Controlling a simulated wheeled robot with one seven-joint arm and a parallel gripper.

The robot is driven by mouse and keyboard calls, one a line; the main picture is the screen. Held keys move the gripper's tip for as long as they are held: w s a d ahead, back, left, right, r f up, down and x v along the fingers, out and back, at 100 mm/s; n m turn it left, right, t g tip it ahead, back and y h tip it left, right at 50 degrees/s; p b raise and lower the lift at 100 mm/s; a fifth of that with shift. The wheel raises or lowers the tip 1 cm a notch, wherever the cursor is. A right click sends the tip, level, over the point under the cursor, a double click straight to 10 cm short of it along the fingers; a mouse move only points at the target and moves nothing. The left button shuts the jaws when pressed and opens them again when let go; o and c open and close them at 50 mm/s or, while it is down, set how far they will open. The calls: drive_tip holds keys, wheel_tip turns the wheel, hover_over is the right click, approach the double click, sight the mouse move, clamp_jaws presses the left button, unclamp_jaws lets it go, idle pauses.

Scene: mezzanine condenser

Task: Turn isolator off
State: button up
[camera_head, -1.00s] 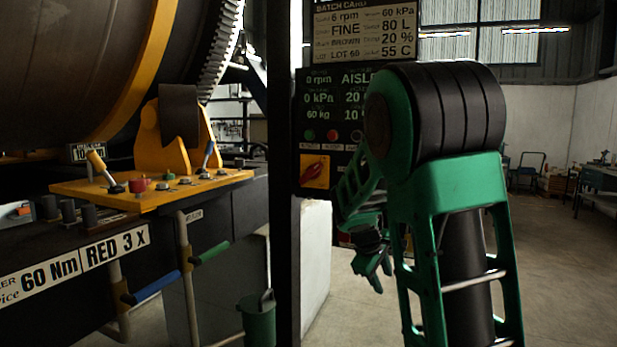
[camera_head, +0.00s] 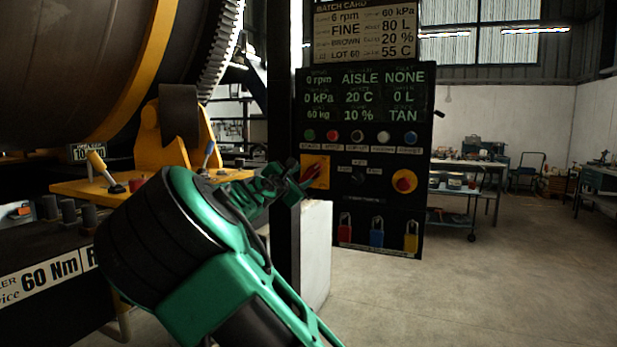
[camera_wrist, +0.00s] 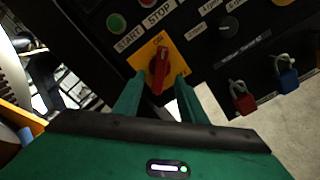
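The isolator is a red rotary handle on a yellow plate (camera_head: 318,164), low on the left of the black control panel. In the wrist view the red handle (camera_wrist: 160,68) lies roughly upright in the picture, with one end near the label at the plate's top, which looks like ON. My gripper (camera_head: 301,180) is in front of the plate and partly covers the handle in the head view. In the wrist view my gripper (camera_wrist: 160,84) is open, its fingertips on either side of the handle's lower end. I cannot tell whether they touch it.
The panel (camera_head: 345,208) also carries a row of buttons, a red knob on yellow (camera_head: 404,181), and red, blue and yellow padlocks below. A dark post (camera_head: 284,130) stands just left of the panel. A yellow shelf (camera_head: 75,188) with levers is at left. Floor at right is clear.

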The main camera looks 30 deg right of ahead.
sight(310, 173)
drive_tip(key=x, duration=0.9)
drive_tip(key=shift+d, duration=0.15)
clamp_jaws()
drive_tip(key=shift+a+f, duration=0.15)
drive_tip(key=shift+a, duration=0.1)
drive_tip(key=shift+d, duration=0.15)
